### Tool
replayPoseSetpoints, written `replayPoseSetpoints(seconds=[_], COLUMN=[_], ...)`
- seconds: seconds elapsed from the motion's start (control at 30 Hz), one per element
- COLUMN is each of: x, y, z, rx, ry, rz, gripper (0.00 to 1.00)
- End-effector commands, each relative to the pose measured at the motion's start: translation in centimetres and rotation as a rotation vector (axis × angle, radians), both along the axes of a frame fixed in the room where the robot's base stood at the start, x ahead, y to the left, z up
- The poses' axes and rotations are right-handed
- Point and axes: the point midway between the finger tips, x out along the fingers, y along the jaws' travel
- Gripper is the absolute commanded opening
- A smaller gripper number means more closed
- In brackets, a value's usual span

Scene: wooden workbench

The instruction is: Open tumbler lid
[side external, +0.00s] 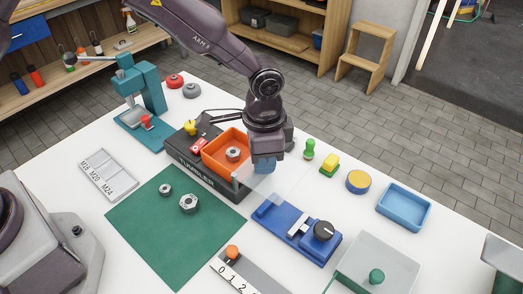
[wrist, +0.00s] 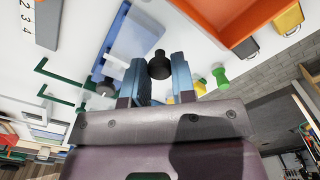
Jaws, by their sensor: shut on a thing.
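The tumbler (side external: 196,178) is a dark box labelled "TUMBLER", with an open orange bin (side external: 211,160) holding a steel nut (side external: 232,154). A clear, see-through lid panel (side external: 283,186) extends to the right of the bin, under my gripper (side external: 265,166). The bin's inside is uncovered. In the wrist view, the blue fingers of my gripper (wrist: 158,72) stand on both sides of a black knob (wrist: 158,60), shut on it. The clear panel also shows there (wrist: 146,38). My gripper hides the knob in the side view, and how the panel joins the box is unclear.
A green mat (side external: 160,235) with two nuts lies in front. A blue fixture with a black dial (side external: 323,231) stands close to the right of the panel. A blue tray (side external: 404,207) and a yellow-topped round piece (side external: 358,182) are farther right. A teal press (side external: 140,95) stands at the back left.

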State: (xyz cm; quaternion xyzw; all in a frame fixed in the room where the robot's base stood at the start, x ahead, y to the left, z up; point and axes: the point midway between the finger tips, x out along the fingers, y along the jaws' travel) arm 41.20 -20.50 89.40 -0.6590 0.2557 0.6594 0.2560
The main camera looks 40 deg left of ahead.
Motion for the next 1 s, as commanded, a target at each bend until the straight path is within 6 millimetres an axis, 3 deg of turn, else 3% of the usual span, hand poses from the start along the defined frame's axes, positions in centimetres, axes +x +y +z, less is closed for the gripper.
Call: replayPoseSetpoints(seconds=[0.3,0.83,0.87,0.93,1.0], x=[-0.46,-0.54,-0.55,-0.54,-0.55], y=[-0.53,-0.60,-0.61,-0.60,-0.58], z=[0.14,0.15,0.15,0.14,0.11], rx=[-0.001,-0.001,-0.001,-0.001,-0.001], ry=[-0.001,-0.001,-0.001,-0.001,-0.001], rz=[-0.113,-0.133,-0.133,-0.133,-0.133], gripper=[0.00,0.00,0.31,0.47,0.50])
